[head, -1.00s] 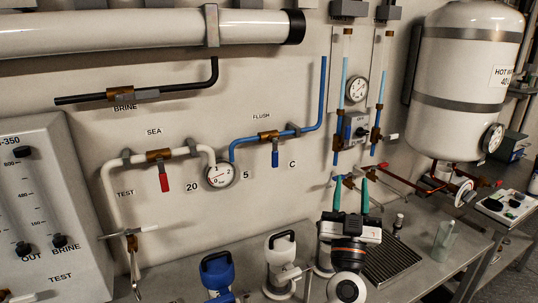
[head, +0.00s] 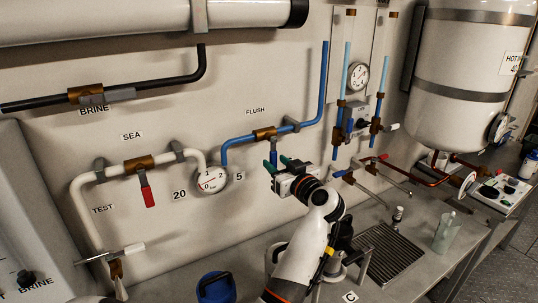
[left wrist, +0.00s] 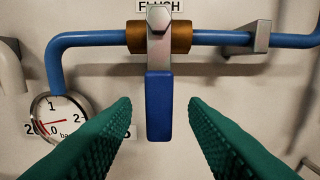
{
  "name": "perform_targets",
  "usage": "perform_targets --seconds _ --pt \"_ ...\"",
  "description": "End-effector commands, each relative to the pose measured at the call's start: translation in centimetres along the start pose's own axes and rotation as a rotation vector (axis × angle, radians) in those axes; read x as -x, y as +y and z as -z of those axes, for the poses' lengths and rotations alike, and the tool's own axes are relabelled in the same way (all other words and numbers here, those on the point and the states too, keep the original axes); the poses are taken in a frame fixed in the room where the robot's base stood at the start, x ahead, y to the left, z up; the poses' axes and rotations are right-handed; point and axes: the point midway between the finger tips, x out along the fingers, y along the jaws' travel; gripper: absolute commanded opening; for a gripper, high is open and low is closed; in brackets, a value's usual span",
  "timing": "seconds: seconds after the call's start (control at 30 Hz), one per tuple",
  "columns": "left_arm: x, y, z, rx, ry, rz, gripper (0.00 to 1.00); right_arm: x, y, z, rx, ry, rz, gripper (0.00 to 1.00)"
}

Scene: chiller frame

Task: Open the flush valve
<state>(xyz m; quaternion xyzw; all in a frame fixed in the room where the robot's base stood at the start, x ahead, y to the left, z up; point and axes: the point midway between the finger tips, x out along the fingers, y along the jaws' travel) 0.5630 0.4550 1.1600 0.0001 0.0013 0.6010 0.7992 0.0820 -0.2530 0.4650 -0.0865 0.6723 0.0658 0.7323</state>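The flush valve (head: 265,133) has a brass body on the blue pipe under the FLUSH label. Its blue lever (left wrist: 159,105) hangs straight down, across the pipe, in the left wrist view. In the head view the lower lever is partly hidden by my gripper. My left gripper (head: 279,163) faces the wall at the lever. Its green fingers (left wrist: 160,108) are open, one on each side of the lever, with gaps showing on both sides. My right gripper does not show.
A pressure gauge (head: 210,179) is left of the flush pipe. The SEA valve's red lever (head: 146,190) hangs further left. A bench with a drain grille (head: 390,253) and a blue-topped item (head: 215,288) lies below. A white tank (head: 470,75) stands right.

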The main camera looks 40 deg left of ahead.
Motion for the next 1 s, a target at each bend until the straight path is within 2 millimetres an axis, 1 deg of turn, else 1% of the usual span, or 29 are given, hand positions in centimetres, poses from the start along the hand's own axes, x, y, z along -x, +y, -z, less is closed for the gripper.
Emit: perform_targets --seconds 0.03,0.1,0.2,0.3,0.43,0.63,0.67,0.7,0.9,1.0 --pt "-1.0 0.1 -0.2 -0.002 -0.003 -0.003 0.40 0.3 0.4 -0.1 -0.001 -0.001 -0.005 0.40" --pt "-2.1 0.1 -0.2 0.000 -0.002 -0.002 0.40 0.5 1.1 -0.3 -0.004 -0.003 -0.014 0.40" --pt "-3.3 0.0 -0.1 -0.001 -0.002 -0.001 0.40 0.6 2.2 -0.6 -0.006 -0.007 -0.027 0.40" --pt "-4.1 0.0 -0.1 0.001 -0.001 0.000 0.40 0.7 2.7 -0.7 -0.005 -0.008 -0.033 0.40" --pt "-4.5 0.0 0.0 0.002 -0.001 0.000 0.40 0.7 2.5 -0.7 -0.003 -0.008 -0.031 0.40" --pt "-4.5 0.0 0.0 0.002 -0.001 0.000 0.40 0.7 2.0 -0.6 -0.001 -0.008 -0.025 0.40" --pt "-4.5 0.0 0.0 0.002 -0.001 0.001 0.38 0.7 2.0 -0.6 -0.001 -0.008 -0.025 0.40" --pt "-4.5 0.0 0.0 0.002 -0.001 0.001 0.32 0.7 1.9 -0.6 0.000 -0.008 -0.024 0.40" --pt "-4.5 0.0 0.0 0.002 -0.001 0.001 0.00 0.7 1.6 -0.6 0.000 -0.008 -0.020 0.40" --pt "-4.5 0.0 0.0 0.002 -0.001 0.001 0.00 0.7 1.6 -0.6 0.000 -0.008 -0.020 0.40"
